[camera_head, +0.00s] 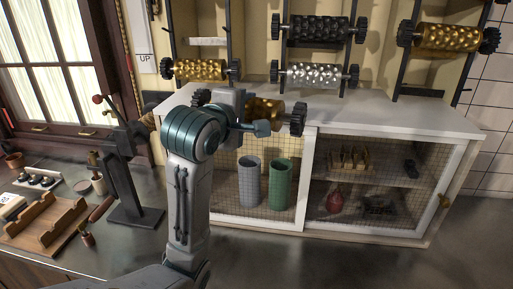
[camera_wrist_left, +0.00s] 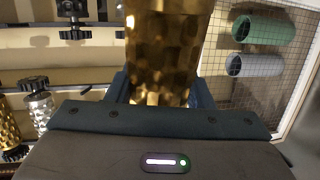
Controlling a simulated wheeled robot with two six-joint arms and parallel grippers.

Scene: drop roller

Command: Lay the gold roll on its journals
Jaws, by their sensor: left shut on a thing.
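A gold dimpled roll (camera_head: 264,112) with black gears at its ends is held above the white cabinet top in the head view. In the left wrist view the gold roll (camera_wrist_left: 160,55) runs up through the middle, between the blue fingers. My left gripper (camera_head: 240,108) is shut on it, partly hidden behind my own wrist in the head view. The roll's middle is partly covered by the gripper. A dark machine stand (camera_head: 133,190) with a crank handle (camera_head: 99,99) is at the left; any journals on it cannot be made out. My right gripper is out of view.
Wall racks hold another gold roll (camera_head: 200,70), a black roll (camera_head: 320,28), a silver roll (camera_head: 308,75) and a gold roll at right (camera_head: 449,37). The cabinet (camera_head: 375,120) has mesh doors. A wooden tray (camera_head: 45,224) and small tools crowd the left counter.

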